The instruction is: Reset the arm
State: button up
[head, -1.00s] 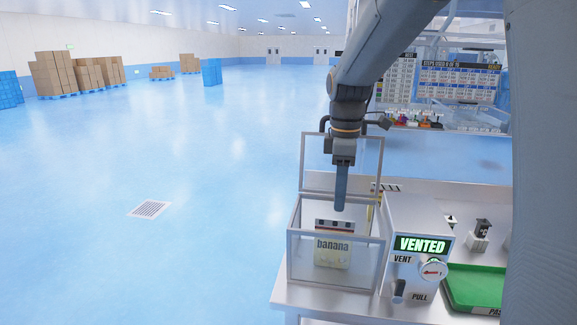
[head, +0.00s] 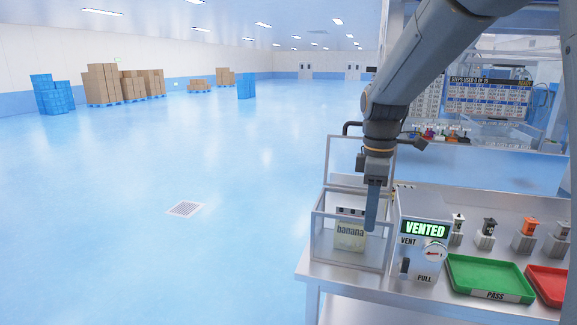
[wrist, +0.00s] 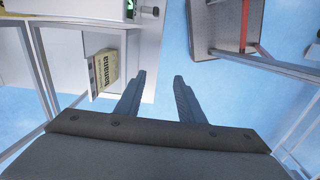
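My gripper (head: 371,205) points down above the clear box in the head view. In the wrist view its two fingers (wrist: 155,92) stand apart with nothing between them, so it is open. The banana pouch (head: 350,235) stands inside the clear-walled box (head: 318,240), and its printed face shows. In the wrist view the pouch (wrist: 107,69) lies to the left of the fingers, apart from them. The box's lid (head: 330,160) is raised behind the gripper.
A control box (head: 418,262) reading VENTED, with a VENT dial and a PULL lever, stands right of the clear box. A green PASS tray (head: 497,262) and a red tray (head: 553,285) lie further right. Several stamp-like tools stand behind them. Open blue floor (head: 120,220) lies left.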

jog(key=s+f+m, duration=0.6)
jog(key=s+m, duration=0.1)
jog(key=s, duration=0.1)
jog(key=s+f+m+t, duration=0.1)
jog(key=s+f+m, duration=0.5)
jog(key=s, duration=0.3)
jog(key=shift+f+m, duration=0.15)
jog(key=shift+m, duration=0.45)
jog(key=shift+s, duration=0.1)
